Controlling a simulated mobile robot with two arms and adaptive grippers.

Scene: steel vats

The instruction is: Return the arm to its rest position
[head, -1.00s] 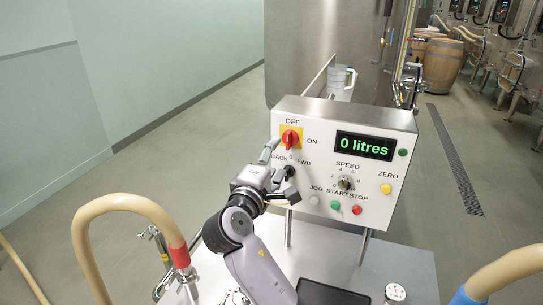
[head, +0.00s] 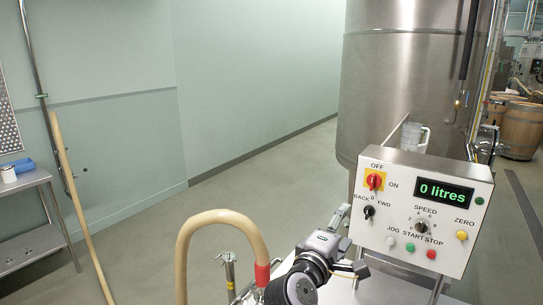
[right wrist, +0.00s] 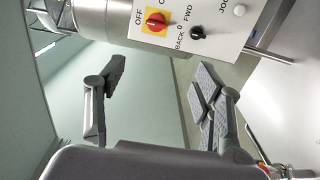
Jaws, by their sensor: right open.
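My right gripper (head: 348,241) is open and empty, at the lower left edge of the control panel. In the right wrist view its two fingers (right wrist: 158,84) are spread apart with nothing between them. The white control panel (head: 425,222) carries a red OFF/ON switch (head: 374,181), a black BACK/FWD knob (head: 368,212) and a display (head: 445,193) that reads "0 litres". The fingers look apart from the knob. The red switch (right wrist: 156,22) and black knob (right wrist: 197,32) also show in the right wrist view. My left gripper is not in view.
A beige hose (head: 216,217) with a red band arches up left of my right arm. A steel vat (head: 395,75) stands behind the panel, with a clear jug (head: 412,138) near it. A steel table (head: 30,243) is at the far left.

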